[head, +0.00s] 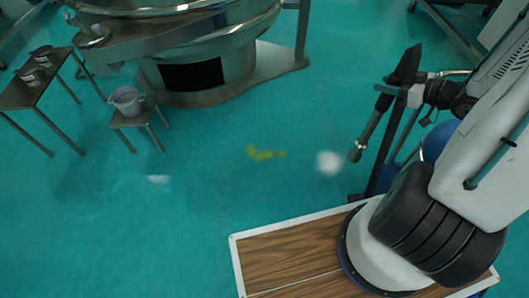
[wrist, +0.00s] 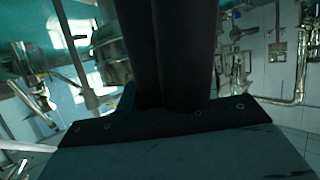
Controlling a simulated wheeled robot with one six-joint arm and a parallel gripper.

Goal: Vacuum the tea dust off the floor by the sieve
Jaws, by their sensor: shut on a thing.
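A small yellow-green patch of tea dust (head: 263,153) lies on the green floor, in front of the sieve (head: 210,62). My gripper (head: 402,90) is shut on the vacuum wand (head: 370,128), gripping it near its black upper part. The wand slants down and left, its tip (head: 355,154) to the right of the dust and apart from it. Whether the tip touches the floor I cannot tell. A blue rounded body (head: 438,142), perhaps the vacuum, is partly hidden behind my arm. In the wrist view, dark shapes fill the middle and the dust does not show.
A low stool (head: 140,117) with a grey pot (head: 127,101) stands left of the sieve. A metal table (head: 25,92) with small containers is at far left. Pale patches (head: 329,162) on the floor look like glare. The floor around the dust is otherwise clear.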

